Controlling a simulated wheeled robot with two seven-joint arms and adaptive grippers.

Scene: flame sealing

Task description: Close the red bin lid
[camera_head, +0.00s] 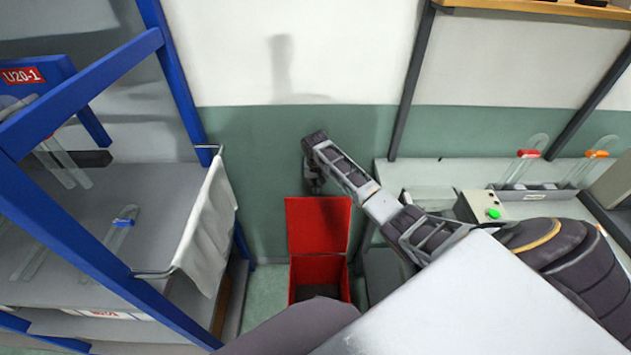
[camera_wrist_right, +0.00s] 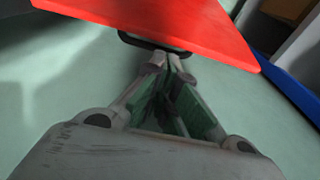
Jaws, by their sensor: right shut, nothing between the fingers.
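The red bin (camera_head: 292,285) stands on the floor against the green lower wall. Its red lid (camera_head: 318,224) is raised, upright at the back, and the dark inside of the bin shows. My right gripper (camera_head: 315,187) is shut and empty, pointing down just above the lid's top edge. In the right wrist view, the shut fingertips (camera_wrist_right: 172,65) are close to the edge of the red lid (camera_wrist_right: 190,22), by a dark handle-like loop (camera_wrist_right: 155,42); I cannot tell if they touch. My left gripper is not in view.
A blue-framed shelf (camera_head: 90,255) with a hanging white cloth (camera_head: 208,225) stands left of the bin. A grey workbench (camera_head: 430,178) with a green-button box (camera_head: 482,207) is at the right. The gap around the bin is narrow.

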